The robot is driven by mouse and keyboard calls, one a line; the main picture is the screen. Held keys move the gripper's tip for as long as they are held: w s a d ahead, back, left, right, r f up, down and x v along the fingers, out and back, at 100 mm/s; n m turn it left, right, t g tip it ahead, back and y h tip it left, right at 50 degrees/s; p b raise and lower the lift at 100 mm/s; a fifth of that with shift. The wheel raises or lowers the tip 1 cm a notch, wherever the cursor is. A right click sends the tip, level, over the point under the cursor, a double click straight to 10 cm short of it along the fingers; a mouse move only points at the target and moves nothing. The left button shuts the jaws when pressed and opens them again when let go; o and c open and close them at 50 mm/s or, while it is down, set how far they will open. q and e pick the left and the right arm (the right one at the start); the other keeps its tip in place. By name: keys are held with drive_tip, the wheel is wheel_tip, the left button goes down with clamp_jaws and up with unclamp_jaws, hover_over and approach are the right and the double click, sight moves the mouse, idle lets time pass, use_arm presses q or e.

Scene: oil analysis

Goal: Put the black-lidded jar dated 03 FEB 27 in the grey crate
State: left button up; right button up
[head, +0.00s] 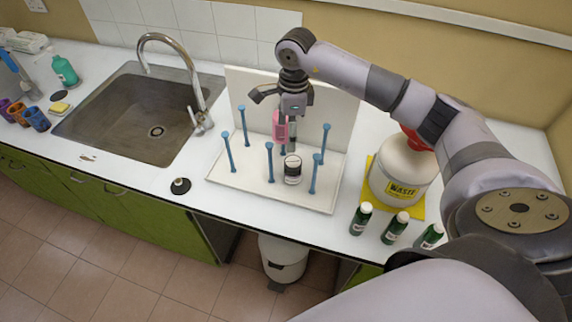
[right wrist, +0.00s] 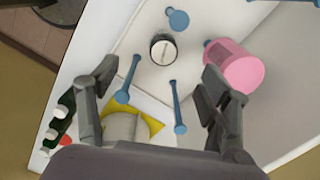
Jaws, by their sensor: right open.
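A small jar (head: 292,170) with a white label and dark bands stands on the white drying rack (head: 235,179), among blue pegs. In the right wrist view the jar (right wrist: 163,50) shows from above as a pale disc with a dark rim. Its date cannot be read. My right gripper (head: 280,101) is above the rack, open and empty. In the right wrist view its fingers (right wrist: 160,78) are spread wide, with the jar beyond them, not touched. No grey crate can be made out. My left gripper is not in view.
A large white waste container (head: 402,170) stands on a yellow mat, with green bottles (head: 395,228) in front.

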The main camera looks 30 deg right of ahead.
drive_tip(key=w+d, duration=0.1)
drive_tip(key=d, duration=0.1)
drive_tip(key=b, duration=0.4)
hover_over(293, 161)
drive_tip(key=shift+h, duration=0.3)
wheel_tip(293, 161, down, 6)
drive_tip(key=shift+s+f, duration=0.15)
drive_tip(key=shift+f, duration=0.1)
drive_tip(key=f, duration=0.1)
drive_tip(key=f+b, duration=0.2)
drive_tip(key=f, duration=0.1)
drive_tip(key=shift+w+a, duration=0.1)
drive_tip(key=shift+w, duration=0.15)
drive_tip(key=shift+s+f+b, duration=0.15)
drive_tip(key=shift+f+b, duration=0.3)
drive_tip(key=shift+f, duration=0.15)
wheel_tip(293, 161, down, 4)
drive_tip(key=shift+f+b, duration=0.25)
drive_tip(key=shift+b, duration=0.9)
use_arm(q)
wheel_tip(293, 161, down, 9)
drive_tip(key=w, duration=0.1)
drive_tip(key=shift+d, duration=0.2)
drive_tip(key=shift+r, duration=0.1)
use_arm(e)
drive_tip(key=shift+c, duration=0.2)
